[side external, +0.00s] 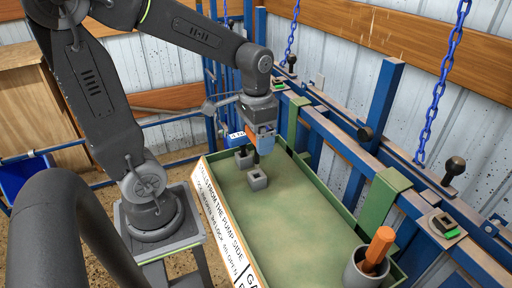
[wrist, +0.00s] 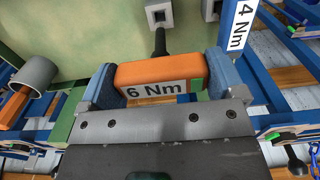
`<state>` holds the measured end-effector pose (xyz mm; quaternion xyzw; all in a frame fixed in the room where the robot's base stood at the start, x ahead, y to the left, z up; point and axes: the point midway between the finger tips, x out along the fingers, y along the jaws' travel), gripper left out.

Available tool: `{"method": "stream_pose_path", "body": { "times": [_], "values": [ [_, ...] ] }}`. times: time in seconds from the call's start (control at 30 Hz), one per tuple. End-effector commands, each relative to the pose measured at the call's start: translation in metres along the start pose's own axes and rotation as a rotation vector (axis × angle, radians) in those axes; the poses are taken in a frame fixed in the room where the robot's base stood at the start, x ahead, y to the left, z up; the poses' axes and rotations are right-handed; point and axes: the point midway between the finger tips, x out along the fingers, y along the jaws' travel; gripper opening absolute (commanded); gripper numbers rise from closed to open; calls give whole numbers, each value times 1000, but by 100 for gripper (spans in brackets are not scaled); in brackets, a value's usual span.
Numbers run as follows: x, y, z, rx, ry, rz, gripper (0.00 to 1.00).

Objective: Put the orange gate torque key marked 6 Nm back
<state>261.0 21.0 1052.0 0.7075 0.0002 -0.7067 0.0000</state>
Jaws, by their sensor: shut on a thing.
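My gripper (side external: 263,145) is shut on the orange key marked 6 Nm; its blue fingers are at both ends of the handle. In the wrist view the handle (wrist: 158,76) shows its white 6 Nm label and a green patch, and its dark shaft points away from me. In the side view the handle is mostly hidden by the fingers. The shaft is above or near a grey square socket (side external: 257,180) on the green tray (side external: 300,205); I cannot tell whether they touch. A blue key marked 4 Nm (side external: 237,134) stands beside it at another grey socket (side external: 243,159).
A grey cup (side external: 362,272) holding another orange handle (side external: 380,245) stands at the tray's near right end. Blue rails with dark knobs (side external: 454,167) and hanging blue chains (side external: 440,75) run along the right. A lettered board (side external: 225,225) edges the tray. The tray's middle is clear.

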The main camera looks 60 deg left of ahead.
Motion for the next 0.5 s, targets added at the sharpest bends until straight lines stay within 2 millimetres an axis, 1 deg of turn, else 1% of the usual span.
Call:
{"method": "stream_pose_path", "body": {
  "times": [0.07, 0.2, 0.3, 0.5],
  "values": [
    [7, 1, 0, 0, -3, 1, 32],
    [28, 1, 0, 0, -5, 2, 32],
    [38, 0, 0, 0, -2, 1, 32],
    [40, 0, 0, 0, 0, 0, 32]
  ]
}}
